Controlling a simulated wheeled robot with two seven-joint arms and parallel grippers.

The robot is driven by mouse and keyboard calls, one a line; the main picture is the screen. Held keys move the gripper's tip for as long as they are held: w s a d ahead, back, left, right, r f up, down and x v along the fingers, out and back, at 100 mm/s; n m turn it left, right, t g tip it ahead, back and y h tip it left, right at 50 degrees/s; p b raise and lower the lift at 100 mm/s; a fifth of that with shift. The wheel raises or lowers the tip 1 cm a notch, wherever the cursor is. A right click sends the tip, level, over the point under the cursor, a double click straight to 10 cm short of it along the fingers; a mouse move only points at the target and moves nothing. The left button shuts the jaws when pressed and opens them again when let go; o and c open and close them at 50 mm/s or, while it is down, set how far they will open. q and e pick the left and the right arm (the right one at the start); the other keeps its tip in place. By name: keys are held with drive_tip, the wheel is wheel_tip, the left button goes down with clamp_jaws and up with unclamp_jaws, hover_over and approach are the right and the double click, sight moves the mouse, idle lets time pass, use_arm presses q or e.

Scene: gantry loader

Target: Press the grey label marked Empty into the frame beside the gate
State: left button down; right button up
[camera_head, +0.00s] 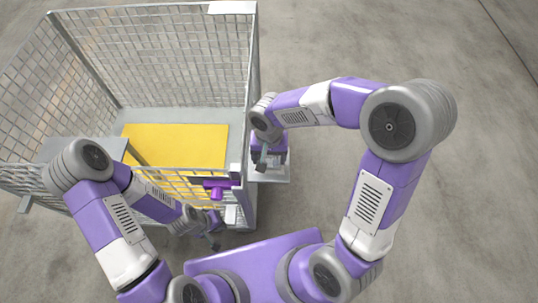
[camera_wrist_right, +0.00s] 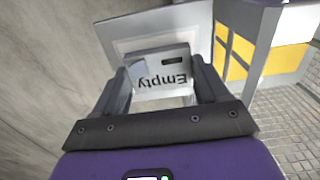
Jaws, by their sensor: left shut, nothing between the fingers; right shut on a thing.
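The grey label marked Empty (camera_wrist_right: 160,85) is between the fingers of my right gripper (camera_wrist_right: 161,88) in the right wrist view, its text upside down. In the head view my right gripper (camera_head: 263,158) is shut just outside the cage's right side, over a small pale shelf (camera_head: 272,178); I cannot make out the label there. My left gripper (camera_head: 213,242) is shut and empty, low in front of the cage front. The gate has a purple latch (camera_head: 217,190). A small pale plate (camera_head: 231,214) sits by the right front post; I cannot tell whether it is the frame.
The wire-mesh cage (camera_head: 160,50) stands at the left with a yellow panel (camera_head: 195,142) inside. Its right front post stands between my two grippers. The concrete floor at the right is clear apart from my right arm.

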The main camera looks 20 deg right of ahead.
drive_tip(key=shift+f, duration=0.1)
idle(0.5)
drive_tip(key=shift+f+b, duration=0.35)
drive_tip(key=shift+b, duration=0.15)
drive_tip(key=o, duration=1.1)
drive_tip(key=shift+o, duration=0.2)
drive_tip(key=shift+r, duration=0.1)
drive_tip(key=shift+r+p, duration=2.8)
drive_tip(key=shift+r, duration=0.7)
drive_tip(key=shift+c, duration=0.2)
clamp_jaws()
